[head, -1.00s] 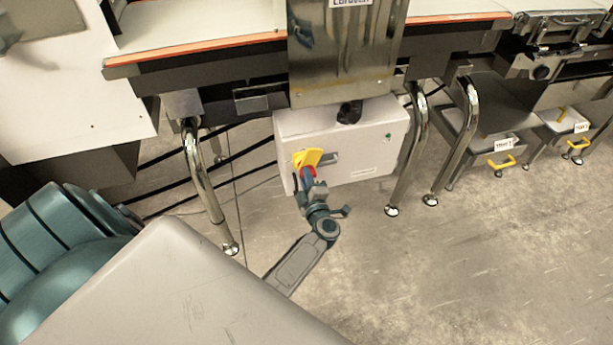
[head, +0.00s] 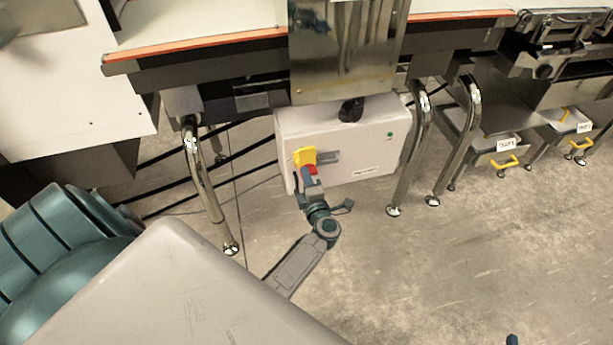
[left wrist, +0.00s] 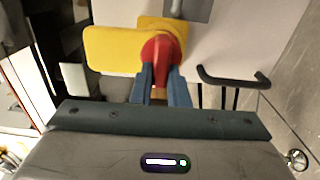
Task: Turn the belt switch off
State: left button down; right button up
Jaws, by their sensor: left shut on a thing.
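The belt switch is on the front of a pale control box (head: 350,140) under the belt. It has a yellow part (head: 304,156) and a red knob (head: 311,170). In the left wrist view the yellow part (left wrist: 110,48) spreads left of and behind the red knob (left wrist: 160,50). My left gripper (head: 313,178) reaches up to the switch from below. In the left wrist view its two blue fingers (left wrist: 162,80) are shut on the lower part of the red knob, partly hiding it. A small dark blue tip, possibly of my right gripper (head: 511,340), shows at the bottom edge.
A small green light (head: 389,134) is on the box's right side. Chrome legs (head: 203,180) stand to either side, with black cables behind on the left. A black handle (left wrist: 235,80) is right of the knob in the left wrist view. Open floor lies right.

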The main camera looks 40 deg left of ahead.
pick_arm(q)
jog(key=c, duration=1.4)
grip_release()
jog(key=shift+d, duration=0.1)
